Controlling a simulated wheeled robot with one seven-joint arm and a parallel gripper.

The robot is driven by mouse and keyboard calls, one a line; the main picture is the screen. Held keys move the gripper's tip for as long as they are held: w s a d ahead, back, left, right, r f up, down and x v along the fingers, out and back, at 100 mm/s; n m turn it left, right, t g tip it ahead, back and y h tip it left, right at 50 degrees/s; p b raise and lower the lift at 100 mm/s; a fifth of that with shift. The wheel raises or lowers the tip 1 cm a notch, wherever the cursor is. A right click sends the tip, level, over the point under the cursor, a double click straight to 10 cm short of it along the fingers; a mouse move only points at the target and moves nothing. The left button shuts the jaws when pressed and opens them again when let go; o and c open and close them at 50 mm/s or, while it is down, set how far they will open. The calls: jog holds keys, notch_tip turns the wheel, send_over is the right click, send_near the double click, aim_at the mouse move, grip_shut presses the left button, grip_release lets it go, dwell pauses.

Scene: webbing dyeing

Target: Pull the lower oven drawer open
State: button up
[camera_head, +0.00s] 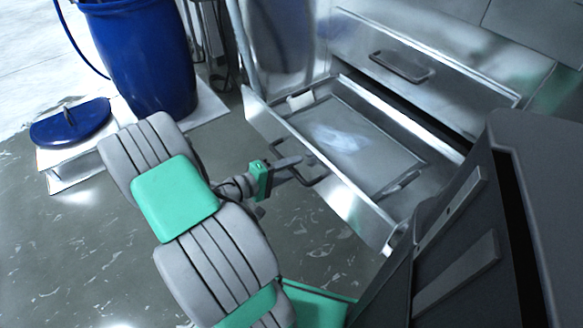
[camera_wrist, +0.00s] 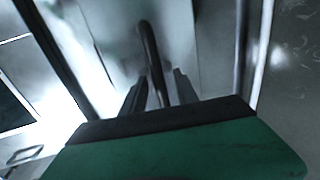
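The lower drawer (camera_head: 342,189) of the steel oven stands pulled out in the head view. Its inside shows, with a pale tray-like panel (camera_head: 352,136) lying in it. The dark bar handle (camera_head: 308,178) is on its front face. My gripper (camera_head: 292,170) reaches this handle from the left. In the wrist view the handle (camera_wrist: 149,48) runs between the two dark fingers of my gripper (camera_wrist: 158,88), which are close together on either side of it. Finger contact is hard to make out, but they look shut on the bar.
An upper drawer with a handle (camera_head: 400,67) is above and behind the open one, and looks closed. A blue barrel (camera_head: 150,60) and a blue lid (camera_head: 70,124) are at the upper left. Bare floor (camera_head: 75,235) lies at the lower left.

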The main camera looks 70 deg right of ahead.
jog(key=p+v, duration=0.1)
jog(key=v, duration=0.6)
jog(key=shift+w+a+p, duration=0.2)
jog(key=shift+a+p, duration=0.1)
jog(key=shift+a, duration=0.05)
jog(key=shift+r, duration=0.1)
